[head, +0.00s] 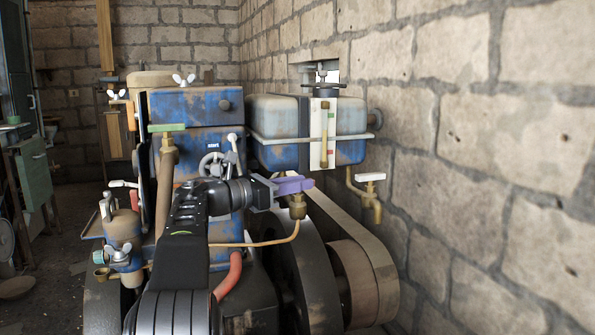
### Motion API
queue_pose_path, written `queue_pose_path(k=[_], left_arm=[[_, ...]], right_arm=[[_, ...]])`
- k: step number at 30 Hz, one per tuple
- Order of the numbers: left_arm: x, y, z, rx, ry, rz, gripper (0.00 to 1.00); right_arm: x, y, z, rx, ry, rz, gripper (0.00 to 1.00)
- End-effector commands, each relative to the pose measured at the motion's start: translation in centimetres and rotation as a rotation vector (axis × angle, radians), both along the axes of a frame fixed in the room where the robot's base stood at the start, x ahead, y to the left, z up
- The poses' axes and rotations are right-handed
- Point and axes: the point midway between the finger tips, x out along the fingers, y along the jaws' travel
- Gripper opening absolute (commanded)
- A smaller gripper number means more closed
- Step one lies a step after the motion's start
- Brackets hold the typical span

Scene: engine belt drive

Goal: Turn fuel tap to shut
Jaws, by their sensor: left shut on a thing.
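The fuel tap has a brass body (298,208) below the blue tank, with a thin copper pipe curving from it to the left. Its purple lever (295,185) lies roughly level and points right. My left gripper (274,189) reaches in from the lower left and is shut on the left part of this lever. The gripper hides that end of the lever and part of the engine behind. My right gripper is not in view.
The blue fuel tank (268,117) has a sight gauge (323,133). A green-levered tap (166,128) stands at left, and a white-levered brass tap (370,178) at right. A belt (345,225) and flywheel lie below. The stone wall (500,160) bounds the right side.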

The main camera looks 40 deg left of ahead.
Motion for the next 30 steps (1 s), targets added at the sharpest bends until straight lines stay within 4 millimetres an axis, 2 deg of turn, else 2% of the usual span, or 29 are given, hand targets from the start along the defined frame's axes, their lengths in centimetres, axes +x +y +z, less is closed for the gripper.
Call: queue_pose_path(k=[1,6,20,21,28,30], left_arm=[[0.03,0.22,0.50,0.002,-0.001,-0.016,0.00],[0.04,0.10,0.34,0.001,-0.001,-0.069,0.00],[0.02,0.00,0.23,0.000,-0.004,-0.090,0.00],[0.02,0.00,0.23,0.000,-0.004,-0.090,0.21],[0.02,0.00,0.13,0.000,-0.002,-0.091,0.40],[0.02,0.00,0.10,0.001,-0.001,-0.091,0.42]], right_arm=[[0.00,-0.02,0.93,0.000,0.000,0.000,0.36],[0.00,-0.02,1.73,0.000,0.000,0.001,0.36],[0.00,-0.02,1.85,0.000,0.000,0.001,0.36],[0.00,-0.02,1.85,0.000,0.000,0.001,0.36],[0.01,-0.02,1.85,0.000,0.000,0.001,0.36],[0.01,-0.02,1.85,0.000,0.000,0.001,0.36]])
